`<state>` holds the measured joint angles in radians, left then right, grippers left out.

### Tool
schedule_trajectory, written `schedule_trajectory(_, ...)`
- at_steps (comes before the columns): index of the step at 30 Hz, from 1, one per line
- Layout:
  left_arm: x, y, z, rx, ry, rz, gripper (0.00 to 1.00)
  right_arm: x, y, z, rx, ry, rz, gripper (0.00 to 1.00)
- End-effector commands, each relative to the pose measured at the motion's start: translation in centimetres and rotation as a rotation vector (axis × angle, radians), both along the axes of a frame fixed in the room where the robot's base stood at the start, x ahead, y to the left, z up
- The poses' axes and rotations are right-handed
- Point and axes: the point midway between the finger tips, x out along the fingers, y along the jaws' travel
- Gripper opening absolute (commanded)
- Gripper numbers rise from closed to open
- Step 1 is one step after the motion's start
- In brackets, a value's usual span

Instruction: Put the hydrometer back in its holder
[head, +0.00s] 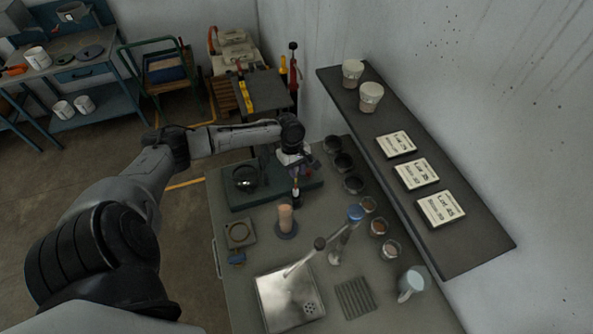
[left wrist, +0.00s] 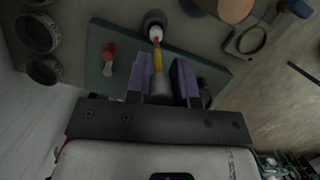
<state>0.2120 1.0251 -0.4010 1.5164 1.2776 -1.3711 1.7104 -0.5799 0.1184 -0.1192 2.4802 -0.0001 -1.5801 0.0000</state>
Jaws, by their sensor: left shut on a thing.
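My left gripper (head: 294,172) is above the dark green base on the bench. In the left wrist view its two purple-grey fingers (left wrist: 162,82) are shut on the hydrometer (left wrist: 157,58), which has a yellow stem and a red-and-white end. In the head view the hydrometer (head: 296,191) hangs below the gripper, roughly upright. A dark round cup (left wrist: 154,20), perhaps its holder, is at the hydrometer's red-and-white end; I cannot tell whether that end is inside it. The green base (left wrist: 97,72) is behind. My right gripper is not in view.
A cylinder of pinkish liquid (head: 285,217) stands close in front of the gripper. A black round pot (head: 245,178) sits on the base's left. Several dark jars (head: 343,162) line the wall side. A shelf (head: 470,240) overhangs right.

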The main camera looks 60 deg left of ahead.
Motion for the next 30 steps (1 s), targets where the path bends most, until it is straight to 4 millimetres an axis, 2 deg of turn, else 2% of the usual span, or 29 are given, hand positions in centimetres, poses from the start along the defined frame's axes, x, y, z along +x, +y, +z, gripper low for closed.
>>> schedule_trajectory(1,0.0,0.0,-0.8,0.001,-0.001,-0.001,0.0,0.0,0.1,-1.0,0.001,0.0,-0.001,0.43)
schedule_trajectory(3,0.0,0.0,-1.3,0.001,-0.001,-0.001,0.0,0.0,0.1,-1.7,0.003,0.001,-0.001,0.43)
schedule_trajectory(16,0.0,0.0,-4.7,-0.001,0.0,0.001,0.0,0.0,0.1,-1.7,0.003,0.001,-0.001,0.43)
schedule_trajectory(21,0.0,0.0,-5.4,0.0,0.0,-0.001,0.0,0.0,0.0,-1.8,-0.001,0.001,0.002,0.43)
schedule_trajectory(30,0.0,0.0,-5.5,0.0,0.0,-0.001,0.0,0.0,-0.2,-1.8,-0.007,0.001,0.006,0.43)
